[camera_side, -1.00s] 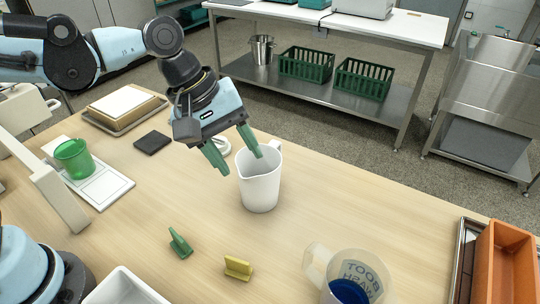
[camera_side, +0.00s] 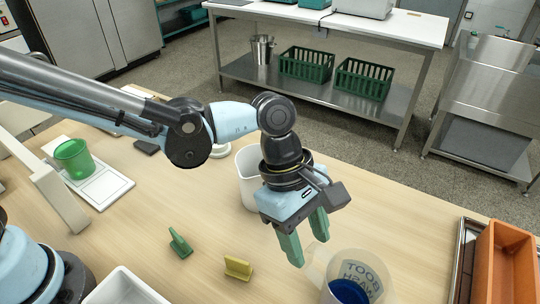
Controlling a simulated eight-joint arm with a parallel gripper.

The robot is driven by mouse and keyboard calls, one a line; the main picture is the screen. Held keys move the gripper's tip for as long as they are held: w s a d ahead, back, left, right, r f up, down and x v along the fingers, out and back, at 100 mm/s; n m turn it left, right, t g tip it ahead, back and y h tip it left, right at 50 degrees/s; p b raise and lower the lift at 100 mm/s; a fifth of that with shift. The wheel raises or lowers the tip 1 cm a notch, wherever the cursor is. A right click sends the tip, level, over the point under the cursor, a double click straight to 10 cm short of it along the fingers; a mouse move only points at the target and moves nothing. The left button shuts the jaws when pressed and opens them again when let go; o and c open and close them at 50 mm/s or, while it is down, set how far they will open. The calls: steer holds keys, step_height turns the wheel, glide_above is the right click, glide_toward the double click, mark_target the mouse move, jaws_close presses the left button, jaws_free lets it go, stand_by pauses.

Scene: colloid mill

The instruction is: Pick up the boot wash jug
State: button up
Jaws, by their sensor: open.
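The boot wash jug (camera_side: 358,271) is a clear jug with "BOOT WASH" lettering and blue liquid in the bottom. It stands on the wooden table at the front right, with its handle on the left side. My gripper (camera_side: 306,250) is open and empty, its green fingers pointing down just above and to the left of the jug, near the handle. One finger overlaps the handle area in the picture; I cannot tell whether they touch. A plain white jug (camera_side: 246,184) stands behind my gripper and is partly hidden by it.
A white tray (camera_side: 124,287) sits at the front edge. An orange bin (camera_side: 507,262) stands at the right. A green cup (camera_side: 73,158) is at the left. Table right of the white jug is clear.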

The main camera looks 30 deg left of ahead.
mark_target(311, 256)
steer(key=shift+x, duration=2.75)
steer(key=shift+w+a, duration=0.1)
jaws_close()
